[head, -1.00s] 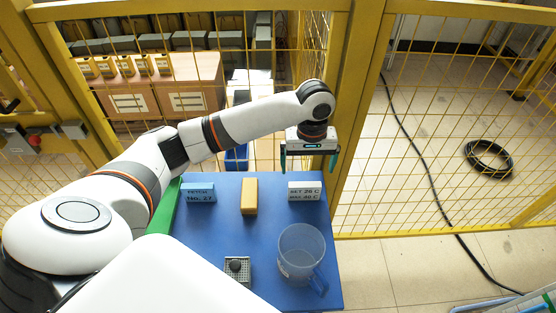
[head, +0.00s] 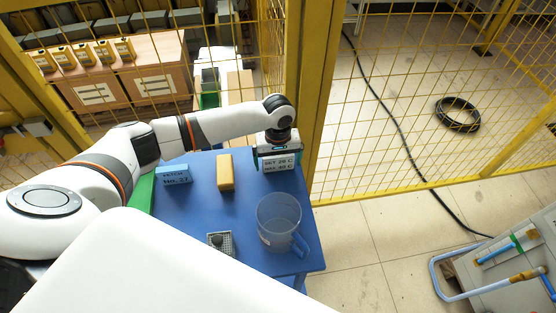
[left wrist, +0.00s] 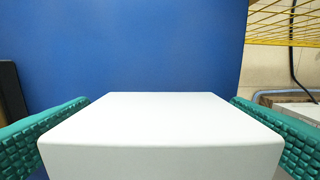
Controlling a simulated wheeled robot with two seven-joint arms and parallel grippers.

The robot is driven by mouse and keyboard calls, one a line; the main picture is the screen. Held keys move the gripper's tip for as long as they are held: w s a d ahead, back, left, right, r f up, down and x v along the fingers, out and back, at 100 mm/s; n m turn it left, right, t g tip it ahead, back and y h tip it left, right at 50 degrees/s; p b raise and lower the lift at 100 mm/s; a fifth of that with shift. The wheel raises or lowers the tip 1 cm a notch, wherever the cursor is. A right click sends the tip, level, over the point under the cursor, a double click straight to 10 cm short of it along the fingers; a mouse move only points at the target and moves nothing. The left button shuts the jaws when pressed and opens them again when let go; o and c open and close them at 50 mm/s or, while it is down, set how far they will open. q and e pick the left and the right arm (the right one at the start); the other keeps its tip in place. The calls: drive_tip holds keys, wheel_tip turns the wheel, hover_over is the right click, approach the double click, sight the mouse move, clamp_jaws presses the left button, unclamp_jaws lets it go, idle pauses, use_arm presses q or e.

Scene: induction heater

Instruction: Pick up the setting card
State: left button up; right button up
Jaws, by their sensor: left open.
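The setting card (head: 279,163) is a white block with dark "SET 28 C / MAX 40 C" lettering. It stands at the far right of the blue table (head: 205,205). My left gripper (head: 279,158) is directly over it, pointing down, with a finger at each side. In the left wrist view, the card's white top (left wrist: 160,125) lies between the two green ridged fingers (left wrist: 160,135). The fingers are open, and slight gaps seem to show at the card's sides. My right gripper is not in view.
Left of the card stand a yellow block (head: 225,172) and a blue labelled block (head: 174,175). A clear jug (head: 278,222) and a small grey gridded holder (head: 221,244) are nearer. Yellow mesh fencing (head: 400,100) rises behind the table. A grey cart (head: 515,265) stands at right.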

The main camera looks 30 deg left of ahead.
use_arm(q)
drive_tip(key=c, duration=0.9)
